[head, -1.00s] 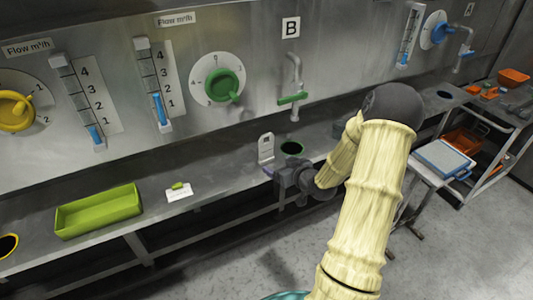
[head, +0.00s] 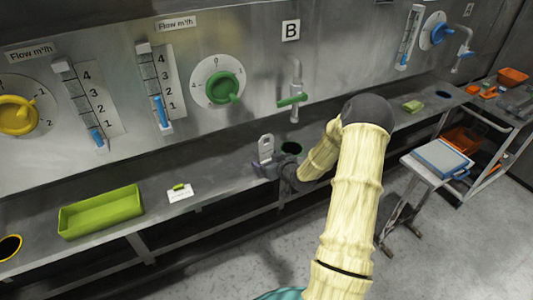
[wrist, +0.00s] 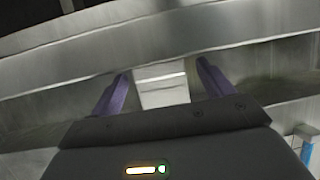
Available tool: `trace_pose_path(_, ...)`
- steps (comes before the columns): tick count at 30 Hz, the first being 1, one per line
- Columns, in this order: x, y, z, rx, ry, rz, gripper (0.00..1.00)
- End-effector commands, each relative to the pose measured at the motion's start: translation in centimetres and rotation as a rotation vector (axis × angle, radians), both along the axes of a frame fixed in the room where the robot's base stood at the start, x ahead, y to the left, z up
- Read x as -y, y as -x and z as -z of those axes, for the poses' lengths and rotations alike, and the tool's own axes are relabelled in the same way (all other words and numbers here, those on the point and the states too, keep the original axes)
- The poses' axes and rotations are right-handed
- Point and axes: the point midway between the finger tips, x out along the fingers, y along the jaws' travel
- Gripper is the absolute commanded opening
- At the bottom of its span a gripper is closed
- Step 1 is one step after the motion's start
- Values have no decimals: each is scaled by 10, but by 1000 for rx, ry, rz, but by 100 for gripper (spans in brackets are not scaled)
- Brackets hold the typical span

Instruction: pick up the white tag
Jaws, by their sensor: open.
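A pale, whitish tag (head: 266,149) with a hole near its top stands upright on the steel ledge, left of the green-rimmed hole. My gripper (head: 262,171) is at its foot in the head view, partly hiding its lower end. In the wrist view, my two purple fingers (wrist: 162,88) are open, with a white piece (wrist: 163,86), which looks like the tag, between them. Gaps show on both sides of it. I cannot tell how deep it sits between the fingers.
A green tray (head: 101,212) and a white card (head: 180,194) with a green piece on it lie on the ledge (head: 222,180) to the left. A green-rimmed hole (head: 291,148) is close to my gripper. A green-handled tap (head: 293,99) hangs above it.

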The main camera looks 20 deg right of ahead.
Motion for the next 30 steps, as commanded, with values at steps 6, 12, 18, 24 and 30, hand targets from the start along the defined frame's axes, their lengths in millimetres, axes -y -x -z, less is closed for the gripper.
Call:
trace_pose_path(6,0,0,1,0,0,1,80)
trace_pose_path(12,0,0,1,0,0,1,80)
trace_pose_path(18,1,0,1,0,0,1,62)
trace_pose_path(24,1,0,0,0,0,1,32)
trace_pose_path(30,1,0,0,0,0,1,32)
